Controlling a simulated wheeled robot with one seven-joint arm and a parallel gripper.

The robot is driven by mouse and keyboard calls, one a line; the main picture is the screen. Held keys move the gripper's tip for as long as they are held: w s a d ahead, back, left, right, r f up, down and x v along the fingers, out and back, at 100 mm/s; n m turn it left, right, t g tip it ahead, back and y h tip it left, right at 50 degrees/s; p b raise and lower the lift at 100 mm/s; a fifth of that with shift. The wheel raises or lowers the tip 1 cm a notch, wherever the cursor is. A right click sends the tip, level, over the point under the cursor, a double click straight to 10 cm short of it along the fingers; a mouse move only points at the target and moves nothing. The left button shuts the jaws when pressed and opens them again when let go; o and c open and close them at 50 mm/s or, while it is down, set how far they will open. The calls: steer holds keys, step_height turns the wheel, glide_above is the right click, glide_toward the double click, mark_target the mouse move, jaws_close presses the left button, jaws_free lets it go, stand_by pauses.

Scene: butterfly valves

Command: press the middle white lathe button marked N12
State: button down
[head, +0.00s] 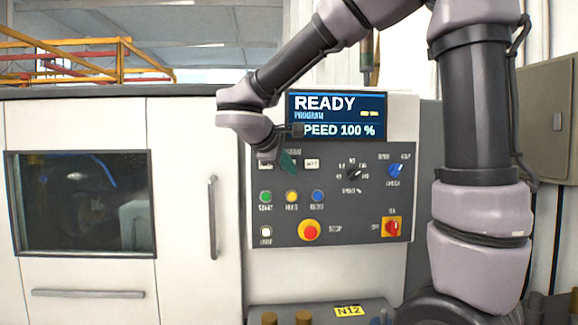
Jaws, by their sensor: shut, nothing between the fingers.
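The lathe (180,200) has a dark control panel (350,210) under a blue screen (338,114) reading READY and SPEED 100 %. A yellow N12 label (348,310) is on the ledge below. In the panel's top row, a white button (311,163) shows on the right and another white button (265,165) shows partly on the left. The spot between them is hidden by my gripper (288,164), so I cannot see the middle button. My gripper is shut, its teal fingertips in front of that spot. I cannot tell whether they touch the panel.
Below are green (265,196), yellow (291,196) and blue (317,196) buttons, a red stop button (309,230), a small white button (265,232) and a red-yellow switch (392,226). A speed dial (353,174) and blue knob (396,171) sit right. A door handle (213,217) is left.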

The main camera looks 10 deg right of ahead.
steer(key=shift+w, duration=0.15)
steer(key=w+d, duration=0.1)
steer(key=w, duration=0.7)
steer(key=shift+w, duration=0.25)
stand_by(2.1)
steer(key=shift+w+d, duration=0.1)
steer(key=shift+w, duration=0.3)
steer(key=shift+w, duration=0.45)
stand_by(0.5)
steer(key=shift+s, duration=0.85)
steer(key=shift+s, duration=0.1)
